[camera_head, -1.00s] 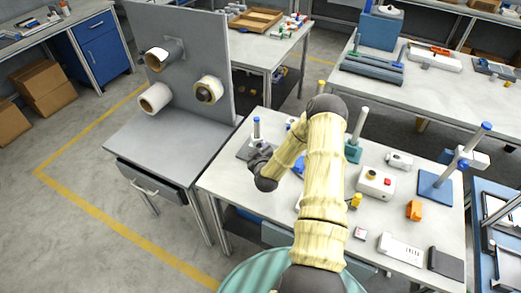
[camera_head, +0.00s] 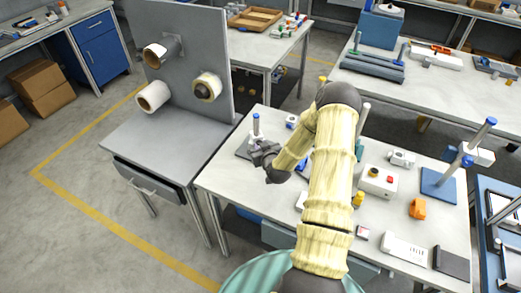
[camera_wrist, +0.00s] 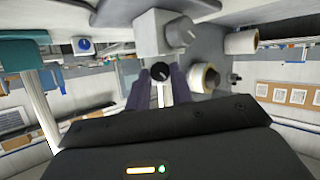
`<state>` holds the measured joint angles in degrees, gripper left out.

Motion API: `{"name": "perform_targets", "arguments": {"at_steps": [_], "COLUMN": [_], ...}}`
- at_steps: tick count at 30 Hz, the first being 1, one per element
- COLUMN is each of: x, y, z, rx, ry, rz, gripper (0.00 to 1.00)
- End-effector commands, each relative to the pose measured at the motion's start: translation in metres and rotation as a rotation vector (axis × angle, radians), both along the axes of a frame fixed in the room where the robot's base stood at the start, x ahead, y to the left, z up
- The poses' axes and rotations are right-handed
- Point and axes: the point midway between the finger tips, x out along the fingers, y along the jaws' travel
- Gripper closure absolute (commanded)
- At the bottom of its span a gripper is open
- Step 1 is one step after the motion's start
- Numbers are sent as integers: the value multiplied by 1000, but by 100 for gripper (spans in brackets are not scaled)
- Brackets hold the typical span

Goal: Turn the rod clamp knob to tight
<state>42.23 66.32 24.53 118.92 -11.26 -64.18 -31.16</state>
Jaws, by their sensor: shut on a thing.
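The rod stand has a pale upright rod (camera_head: 256,126) with a blue cap, on a dark base (camera_head: 243,149) near the table's left edge. In the wrist view, a round black knob (camera_wrist: 160,70) with a white pointer mark sits between the fingers of my gripper (camera_wrist: 159,84). My gripper is shut on this knob. A grey block (camera_wrist: 152,32) with a grey cylinder on its side shows just above the knob. In the head view, my gripper (camera_head: 265,155) is at the stand and hides its clamp and knob.
A grey panel with several reels (camera_head: 153,97) stands left of the table. A white keypad-like device (camera_head: 403,246) lies near the front.

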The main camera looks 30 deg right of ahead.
Motion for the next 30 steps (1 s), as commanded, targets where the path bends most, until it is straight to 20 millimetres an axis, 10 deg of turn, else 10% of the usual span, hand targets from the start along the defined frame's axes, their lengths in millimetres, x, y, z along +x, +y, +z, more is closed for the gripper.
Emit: {"name": "perform_targets", "arguments": {"at_steps": [30], "x": [-1], "y": [-6], "z": [-1], "rx": [616], "ry": [-79], "rz": [-1], "gripper": [100]}}
